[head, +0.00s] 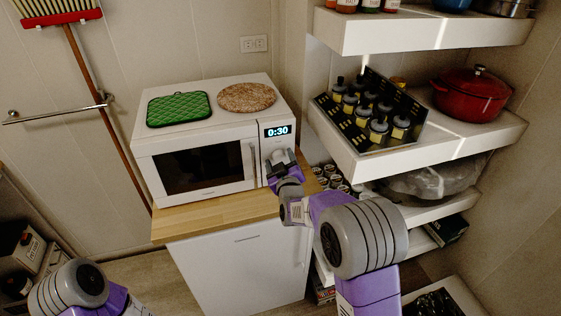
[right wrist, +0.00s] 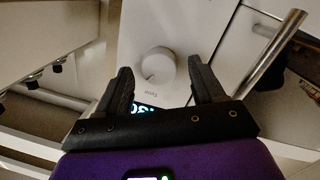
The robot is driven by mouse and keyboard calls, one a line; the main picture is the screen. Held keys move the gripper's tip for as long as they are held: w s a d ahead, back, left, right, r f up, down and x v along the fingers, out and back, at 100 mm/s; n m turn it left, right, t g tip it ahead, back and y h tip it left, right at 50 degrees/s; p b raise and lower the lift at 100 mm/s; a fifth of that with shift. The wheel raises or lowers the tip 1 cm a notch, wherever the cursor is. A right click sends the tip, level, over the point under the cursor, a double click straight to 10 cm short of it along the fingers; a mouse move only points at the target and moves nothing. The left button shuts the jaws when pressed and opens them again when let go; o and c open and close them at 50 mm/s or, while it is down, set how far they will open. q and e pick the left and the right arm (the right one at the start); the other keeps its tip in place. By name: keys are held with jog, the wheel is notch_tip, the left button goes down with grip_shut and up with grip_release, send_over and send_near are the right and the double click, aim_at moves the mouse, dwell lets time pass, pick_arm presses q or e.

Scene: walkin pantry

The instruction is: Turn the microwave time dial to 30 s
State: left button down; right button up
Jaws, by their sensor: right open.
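The white microwave (head: 205,135) stands on a wooden-topped cabinet, its door shut. Its display (head: 277,131) reads 0:30. In the right wrist view the round white time dial (right wrist: 158,63) shows between my fingers, with a short dark mark near its lower left edge. Upside-down lettering is on the panel below it. My right gripper (right wrist: 161,68) is open, one finger on each side of the dial with a gap to both. In the head view my right gripper (head: 279,163) is at the control panel and hides the dial. My left gripper is out of view; only its arm shows.
A green pad (head: 179,109) and a round cork mat (head: 247,97) lie on the microwave. The door handle (head: 253,161) is left of the panel. Shelves (head: 350,160) with dark bottles and a red pot (head: 472,94) stand close on the right.

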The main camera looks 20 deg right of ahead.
jog(key=s, duration=0.7)
jog(key=shift+s+a+r+p, duration=0.25)
jog(key=shift+s+a+p, duration=0.05)
jog(key=s+a+f+m+g+y, duration=0.1)
jog(key=s+f+g, duration=0.3)
jog(key=f, duration=0.8)
jog(key=s+f+m+g+y, duration=0.15)
jog(key=s+f+g, duration=0.3)
jog(key=f, duration=0.85)
jog(key=s+a+f+m+g+y, duration=0.1)
jog(key=s+a+f+m+g, duration=0.1)
jog(key=s+f, duration=0.4)
jog(key=s+a+f+m+g+y, duration=0.2)
jog(key=s+a+f+g, duration=0.2)
jog(key=s, duration=1.2)
notch_tip(320, 180, down, 3)
jog(key=shift+a+f+g, duration=0.1)
jog(key=shift+a+g, duration=0.25)
jog(key=shift+g, duration=0.8)
